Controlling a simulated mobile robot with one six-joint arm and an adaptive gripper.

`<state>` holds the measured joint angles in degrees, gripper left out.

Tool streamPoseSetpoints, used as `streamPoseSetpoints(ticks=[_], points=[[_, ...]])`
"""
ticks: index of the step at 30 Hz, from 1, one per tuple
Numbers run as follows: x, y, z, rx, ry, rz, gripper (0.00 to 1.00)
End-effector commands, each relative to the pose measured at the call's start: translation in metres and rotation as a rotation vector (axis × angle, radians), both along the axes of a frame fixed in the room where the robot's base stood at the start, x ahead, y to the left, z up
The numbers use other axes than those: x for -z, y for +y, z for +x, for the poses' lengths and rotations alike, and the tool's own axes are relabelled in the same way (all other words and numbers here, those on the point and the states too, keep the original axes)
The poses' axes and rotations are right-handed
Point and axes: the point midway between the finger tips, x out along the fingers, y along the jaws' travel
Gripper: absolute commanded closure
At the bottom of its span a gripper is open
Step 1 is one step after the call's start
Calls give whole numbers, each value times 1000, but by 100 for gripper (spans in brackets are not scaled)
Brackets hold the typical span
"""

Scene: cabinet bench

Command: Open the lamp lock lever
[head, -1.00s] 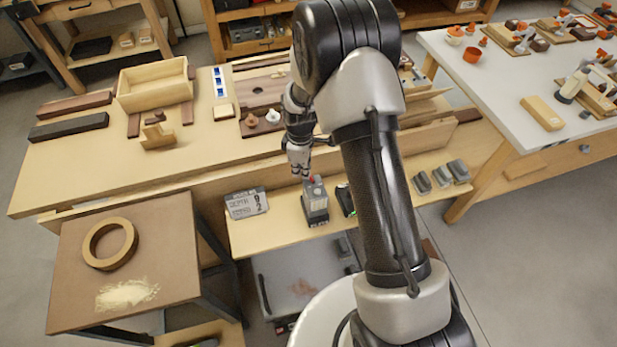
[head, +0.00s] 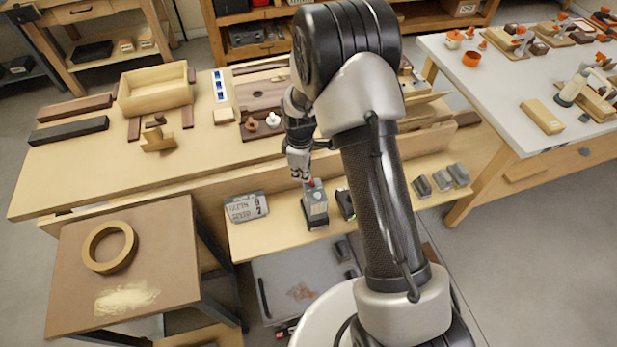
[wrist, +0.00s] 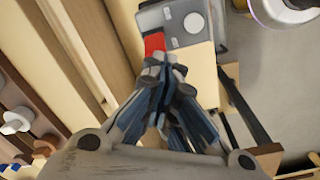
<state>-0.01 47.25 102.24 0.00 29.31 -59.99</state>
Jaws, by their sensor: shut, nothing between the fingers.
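A grey box-shaped device (head: 315,208) stands on the low shelf in front of the bench, with a small red part (head: 313,183) on its top. I take it for the lamp, and the red part for its lock lever. In the wrist view the device (wrist: 193,24) shows a round pale knob, and the red part (wrist: 154,43) sits at its near corner. My gripper (head: 304,178) is shut and empty, just above the device. In the wrist view its fingertips (wrist: 165,62) are right beside the red part; whether they touch is unclear.
A grey sign (head: 246,206) stands left of the device and a dark item with a green face (head: 345,203) stands close on its right. Several grey blocks (head: 440,180) sit further right. The bench front (head: 235,170) rises behind.

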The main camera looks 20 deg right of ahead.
Motion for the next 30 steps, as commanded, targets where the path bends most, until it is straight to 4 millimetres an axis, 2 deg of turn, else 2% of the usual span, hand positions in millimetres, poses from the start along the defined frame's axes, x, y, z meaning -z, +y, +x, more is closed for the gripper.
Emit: streamPoseSetpoints(ticks=[1, 11, 30], points=[[15, 0, -11, 1, 28, 0, 100], [15, -1, -11, 1, 28, 0, 100], [16, -19, -11, 0, 27, -1, 100]])
